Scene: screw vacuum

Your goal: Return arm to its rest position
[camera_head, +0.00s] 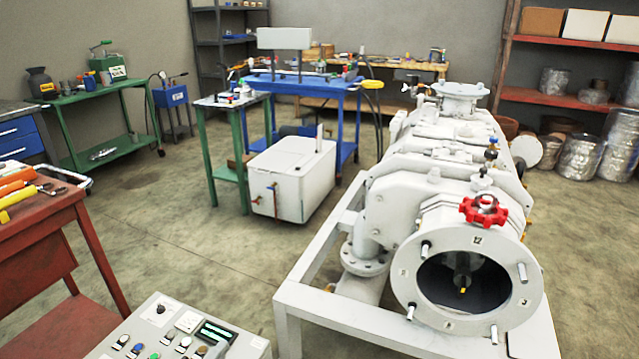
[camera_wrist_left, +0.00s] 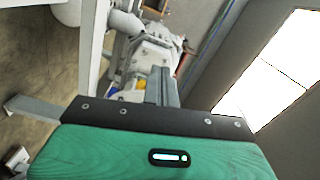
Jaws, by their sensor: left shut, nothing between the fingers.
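The white screw vacuum machine (camera_head: 440,190) stands on a white frame at the right of the head view. Its round front flange (camera_head: 405,285) is open and dark inside, with bolts around the rim. A red handwheel (camera_head: 484,210) sits above the flange. My left gripper (camera_wrist_left: 162,85) shows in the left wrist view, with grey fingers shut and empty beyond a black plate and green housing. White machinery (camera_wrist_left: 150,55) lies beyond the fingers; I cannot tell the distance. No gripper can be made out in the head view. My right gripper is out of view.
A control panel (camera_head: 150,335) with buttons stands at the front. A red table (camera_head: 40,235) with tools is at the left. A white box (camera_head: 292,180) stands on the floor by green and blue tables. Red shelves (camera_head: 560,97) stand at the back right.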

